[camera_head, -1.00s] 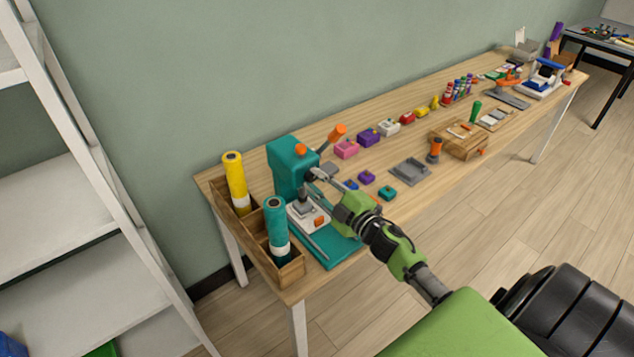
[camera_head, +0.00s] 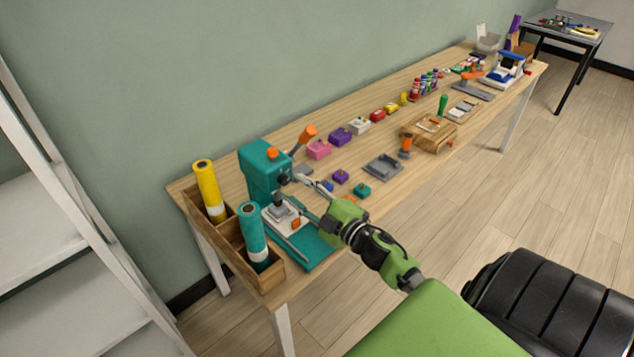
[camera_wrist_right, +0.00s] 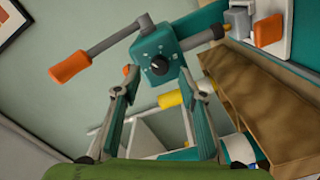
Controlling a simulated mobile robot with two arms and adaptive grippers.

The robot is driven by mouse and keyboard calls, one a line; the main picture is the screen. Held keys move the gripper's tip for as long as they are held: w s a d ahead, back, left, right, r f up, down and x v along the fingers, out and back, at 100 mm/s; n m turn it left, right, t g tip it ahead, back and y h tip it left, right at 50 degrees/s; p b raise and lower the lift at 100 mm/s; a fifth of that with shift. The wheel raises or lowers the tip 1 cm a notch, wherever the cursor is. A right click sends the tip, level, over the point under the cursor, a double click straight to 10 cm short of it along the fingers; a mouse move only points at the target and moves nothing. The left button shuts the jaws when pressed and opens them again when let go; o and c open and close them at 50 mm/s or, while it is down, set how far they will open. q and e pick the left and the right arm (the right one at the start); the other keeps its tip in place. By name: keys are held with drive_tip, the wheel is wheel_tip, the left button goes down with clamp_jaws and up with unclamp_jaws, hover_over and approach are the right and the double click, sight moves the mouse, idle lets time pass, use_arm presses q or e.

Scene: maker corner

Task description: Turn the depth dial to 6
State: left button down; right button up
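The teal press (camera_head: 262,168) stands at the near left end of the workbench. Its depth dial is a round black knob (camera_head: 284,180) on the front of the teal head. In the right wrist view the knob (camera_wrist_right: 160,64) is dark, with small pale marks around it on the teal face; the numbers are too small to read. My right gripper (camera_head: 299,181) is in front of the knob. In the wrist view its two fingers (camera_wrist_right: 159,75) are spread apart, with the knob seen between and slightly beyond the tips. Nothing is between them. My left gripper is out of view.
An orange-tipped lever (camera_head: 307,134) sticks out from the press head. A wooden rack (camera_head: 270,276) with yellow and teal rolls stands left of the press. Small coloured blocks and a grey tray (camera_head: 383,165) lie to the right. A white shelf (camera_head: 75,225) stands at left.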

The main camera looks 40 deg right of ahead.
drive_tip(key=s, duration=0.8)
drive_tip(key=shift+d, duration=0.3)
